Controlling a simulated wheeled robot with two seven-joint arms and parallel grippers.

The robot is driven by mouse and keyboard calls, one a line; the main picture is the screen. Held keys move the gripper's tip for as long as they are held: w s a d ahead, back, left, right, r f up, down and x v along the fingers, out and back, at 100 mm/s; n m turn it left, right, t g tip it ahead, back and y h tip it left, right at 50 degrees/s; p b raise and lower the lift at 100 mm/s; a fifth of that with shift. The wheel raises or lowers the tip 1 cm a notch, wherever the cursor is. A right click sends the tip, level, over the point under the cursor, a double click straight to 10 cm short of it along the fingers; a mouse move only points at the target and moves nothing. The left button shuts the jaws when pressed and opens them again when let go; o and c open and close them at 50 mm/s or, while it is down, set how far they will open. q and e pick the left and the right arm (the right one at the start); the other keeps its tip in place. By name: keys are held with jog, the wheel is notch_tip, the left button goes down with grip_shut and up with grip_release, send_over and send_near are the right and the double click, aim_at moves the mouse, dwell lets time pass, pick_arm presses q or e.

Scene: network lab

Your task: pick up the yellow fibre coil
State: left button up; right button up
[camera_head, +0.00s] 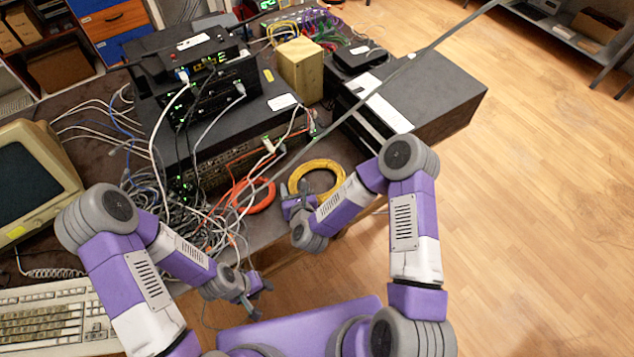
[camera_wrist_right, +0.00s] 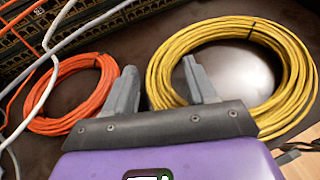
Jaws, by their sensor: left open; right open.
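The yellow fibre coil (camera_head: 341,172) lies flat on the dark table near its front edge. In the right wrist view the yellow coil (camera_wrist_right: 292,60) fills the right side, with a dark tie at its top. My right gripper (camera_head: 292,186) is open just left of the coil. In the wrist view its fingers (camera_wrist_right: 162,84) are spread; the right finger overlaps the coil's left band and the left finger is between the two coils. I cannot tell how high the fingers are. My left gripper (camera_head: 262,290) is open and empty at the table's front edge, away from the coil.
An orange coil (camera_head: 254,194) lies left of the yellow one, also in the wrist view (camera_wrist_right: 98,66). Loose white and grey cables (camera_head: 190,215) crowd the left. Stacked black network devices (camera_head: 200,95) stand behind, and a dark box (camera_head: 440,90) stands at the right.

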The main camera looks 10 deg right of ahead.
jog(key=c, duration=1)
